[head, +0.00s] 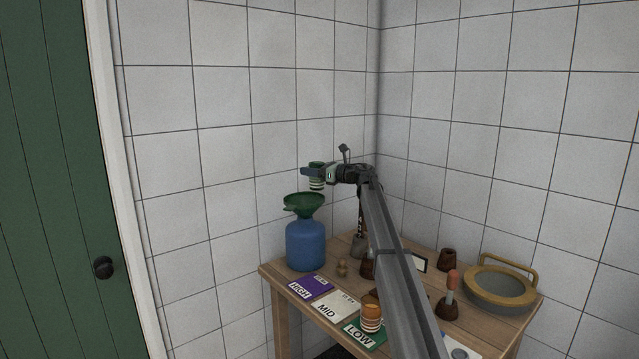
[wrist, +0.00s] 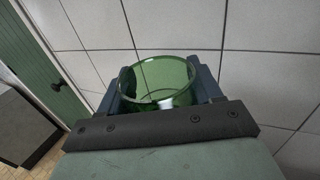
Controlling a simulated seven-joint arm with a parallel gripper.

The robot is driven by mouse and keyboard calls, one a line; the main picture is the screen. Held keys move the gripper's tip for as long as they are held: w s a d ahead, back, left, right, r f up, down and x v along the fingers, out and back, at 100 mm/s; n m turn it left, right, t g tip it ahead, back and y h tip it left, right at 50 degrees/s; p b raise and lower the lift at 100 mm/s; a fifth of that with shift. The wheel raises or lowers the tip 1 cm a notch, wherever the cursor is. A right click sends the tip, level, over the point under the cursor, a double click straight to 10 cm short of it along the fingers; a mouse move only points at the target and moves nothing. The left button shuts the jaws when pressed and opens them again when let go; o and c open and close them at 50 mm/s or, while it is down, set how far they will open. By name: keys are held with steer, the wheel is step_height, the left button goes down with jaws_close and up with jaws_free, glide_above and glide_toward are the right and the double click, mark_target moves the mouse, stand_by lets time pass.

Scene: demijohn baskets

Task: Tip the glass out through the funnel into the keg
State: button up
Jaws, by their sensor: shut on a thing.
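My gripper (head: 312,172) is shut on a green glass (head: 317,183) with pale bands, held in the air above the funnel. In the wrist view the glass (wrist: 160,84) is clear green and sits between my two fingers, its round mouth showing; I cannot tell what is in it. The glass looks about upright in the head view. A dark green funnel (head: 305,204) sits in the top of the blue keg (head: 306,246), at the table's back left. The glass is above the funnel and apart from it.
The wooden table (head: 275,274) bears cards marked HIGH (head: 308,287), MID (head: 335,304) and LOW (head: 364,335). An orange striped cup (head: 371,318) stands by LOW. A grey basin with a tan rim (head: 500,290) is at right. Tiled walls stand close behind.

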steer(key=shift+s, duration=0.1)
steer(key=s+r, duration=0.1)
steer(key=s+d+r, duration=0.1)
steer(key=s, duration=0.1)
steer(key=s+r, duration=0.1)
steer(key=shift+s+d, duration=0.2)
steer(key=shift+s, duration=0.15)
